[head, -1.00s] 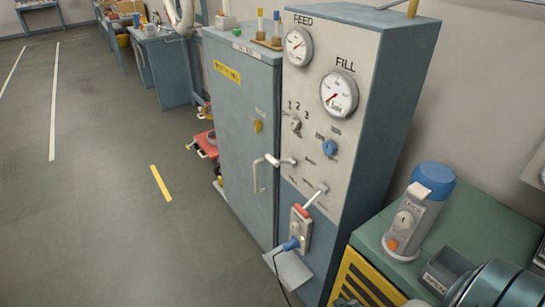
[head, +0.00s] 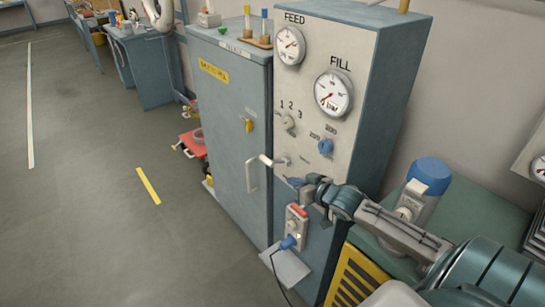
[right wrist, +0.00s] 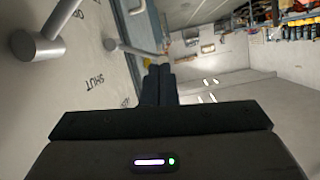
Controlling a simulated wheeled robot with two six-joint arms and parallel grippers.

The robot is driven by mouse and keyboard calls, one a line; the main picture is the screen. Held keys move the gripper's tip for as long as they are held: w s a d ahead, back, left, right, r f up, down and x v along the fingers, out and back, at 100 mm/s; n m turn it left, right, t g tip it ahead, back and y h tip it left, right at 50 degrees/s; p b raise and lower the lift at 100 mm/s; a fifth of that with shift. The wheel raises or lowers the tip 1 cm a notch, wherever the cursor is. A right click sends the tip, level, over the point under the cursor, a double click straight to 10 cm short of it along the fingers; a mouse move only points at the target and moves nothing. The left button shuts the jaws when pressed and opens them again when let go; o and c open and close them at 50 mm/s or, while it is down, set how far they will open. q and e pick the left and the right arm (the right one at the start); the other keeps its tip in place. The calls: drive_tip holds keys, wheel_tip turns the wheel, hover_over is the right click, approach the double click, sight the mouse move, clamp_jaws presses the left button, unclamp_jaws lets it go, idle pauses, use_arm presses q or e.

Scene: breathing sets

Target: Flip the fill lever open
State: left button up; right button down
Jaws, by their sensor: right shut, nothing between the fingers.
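The instrument panel (head: 328,60) carries two levers beneath its FEED and FILL gauges. The upper lever (head: 266,160) has a pale grip pointing left, and it also shows in the right wrist view (right wrist: 135,49). The other lever (right wrist: 40,46) shows at the left of the right wrist view; in the head view my right gripper and arm hide it. I cannot read which lever is the fill one. "SHUT" lettering lies between them. My right gripper (head: 291,181) is shut and empty, in front of the panel just below the upper lever. Its fingers (right wrist: 158,86) appear apart from both levers.
A grey socket box (head: 296,226) with a red switch and blue plug sits below my gripper, its cable hanging down. A blue-capped device (head: 430,175) stands on the green bench at the right, behind my arm.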

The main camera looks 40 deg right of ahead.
approach(267, 161)
drive_tip(key=s+d+r, duration=0.1)
drive_tip(key=s+d, duration=0.1)
drive_tip(key=shift+w+a+r+t+y, duration=0.1)
drive_tip(key=shift+a+r+t+y, duration=0.05)
drive_tip(key=shift+r+t+y, duration=0.2)
drive_tip(key=shift+f, duration=0.15)
drive_tip(key=shift+x, duration=5)
drive_tip(key=shift+b, duration=0.3)
drive_tip(key=shift+a, duration=0.1)
